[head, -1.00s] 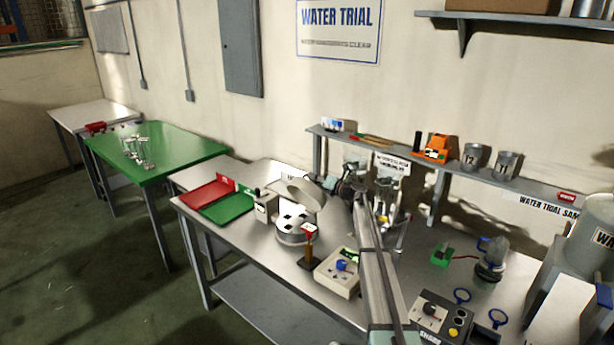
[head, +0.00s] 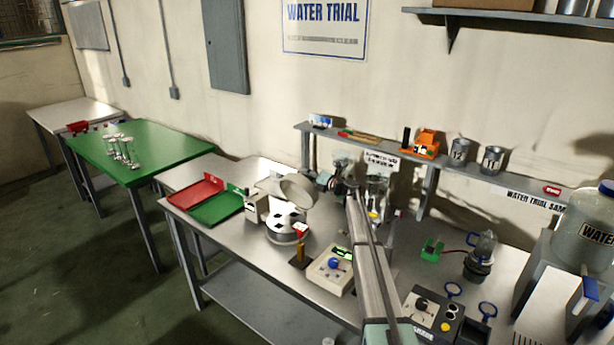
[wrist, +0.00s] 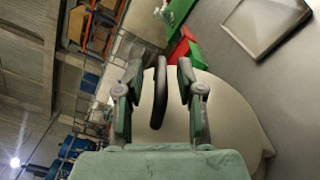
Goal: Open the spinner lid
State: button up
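The spinner (head: 287,227) is a round, pale-metal drum on the near part of the steel table in the head view. Its round lid (head: 299,190) stands raised and tilted above the drum, so the black-and-white top of the drum shows. In the wrist view the pale lid (wrist: 232,105) fills the space beyond my gripper. My gripper (wrist: 158,75) has its two fingers apart, one on each side of a dark handle (wrist: 158,98). Gaps show between the handle and both fingers. In the head view my gripper is small and hard to make out, just right of the lid.
A red tray (head: 195,192) and a green tray (head: 216,209) lie left of the spinner. A small control box (head: 330,275) and a brown post (head: 300,252) stand in front and right. Glassware stands behind my arm. A shelf (head: 460,167) runs along the back.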

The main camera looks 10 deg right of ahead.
jog(key=shift+d, duration=0.1)
jog(key=v, duration=0.7)
jog(key=shift+s, duration=0.15)
jog(key=shift+d, duration=0.1)
